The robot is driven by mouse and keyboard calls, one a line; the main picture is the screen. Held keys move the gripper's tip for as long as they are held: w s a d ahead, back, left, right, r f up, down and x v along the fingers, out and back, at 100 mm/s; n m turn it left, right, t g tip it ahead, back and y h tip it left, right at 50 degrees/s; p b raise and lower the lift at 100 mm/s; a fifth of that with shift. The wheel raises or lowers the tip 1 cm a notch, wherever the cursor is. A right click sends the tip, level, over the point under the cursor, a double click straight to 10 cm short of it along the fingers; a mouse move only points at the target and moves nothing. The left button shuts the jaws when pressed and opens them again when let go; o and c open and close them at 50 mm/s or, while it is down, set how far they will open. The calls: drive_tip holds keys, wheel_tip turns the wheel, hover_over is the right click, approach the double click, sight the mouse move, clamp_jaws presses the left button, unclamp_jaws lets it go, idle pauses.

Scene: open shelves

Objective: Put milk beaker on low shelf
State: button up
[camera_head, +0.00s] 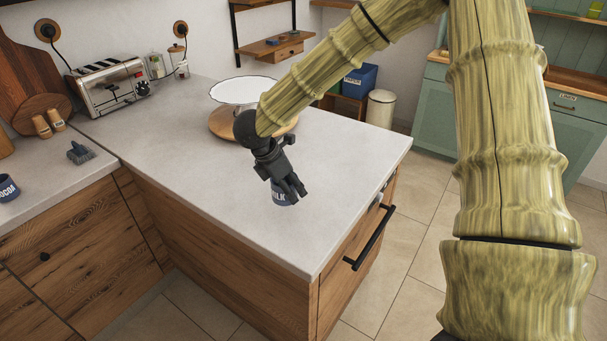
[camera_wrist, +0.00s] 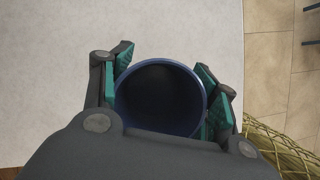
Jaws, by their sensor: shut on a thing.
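The milk beaker (camera_head: 280,199) is a dark blue cup with pale lettering, at the middle of the pale countertop (camera_head: 225,205). My gripper (camera_head: 286,187) reaches down over it and hides much of it. In the wrist view, the beaker (camera_wrist: 158,98) shows its round open mouth between the green pads of my gripper (camera_wrist: 167,78), which is shut on it. I cannot tell whether its base touches the counter. An open wooden wall shelf (camera_head: 270,48) in a black frame hangs at the back, with a lower board and small things on it.
A white-topped round stand (camera_head: 245,90) is on the counter behind my gripper. A toaster (camera_head: 112,87), a brush (camera_head: 79,153) and a cocoa beaker (camera_head: 8,188) are at the left. A blue box (camera_head: 360,80) and a cream bin (camera_head: 380,108) stand beyond the counter.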

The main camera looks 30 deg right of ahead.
drive_tip(key=w+d, duration=0.1)
drive_tip(key=w+d+f+p, duration=0.1)
drive_tip(key=w+d, duration=0.2)
drive_tip(key=w, duration=0.1)
drive_tip(key=shift+d+f+p, duration=0.25)
drive_tip(key=shift+f+p, duration=0.1)
drive_tip(key=shift+p, duration=0.05)
drive_tip(key=shift+w+d+p, duration=0.25)
drive_tip(key=shift+d+p, duration=0.15)
drive_tip(key=shift+d, duration=0.75)
drive_tip(key=shift+d+r, duration=0.1)
drive_tip(key=shift+d, duration=0.25)
drive_tip(key=shift+w+d, duration=0.25)
drive_tip(key=shift+w, duration=0.15)
drive_tip(key=shift+p+x, duration=1)
drive_tip(key=shift+x, duration=0.25)
drive_tip(key=shift+w+a+f, duration=0.1)
drive_tip(key=shift+w+f, duration=0.1)
drive_tip(key=shift+f, duration=0.65)
drive_tip(key=shift+f, duration=0.1)
drive_tip(key=o, duration=1.1)
drive_tip(key=shift+o, duration=0.2)
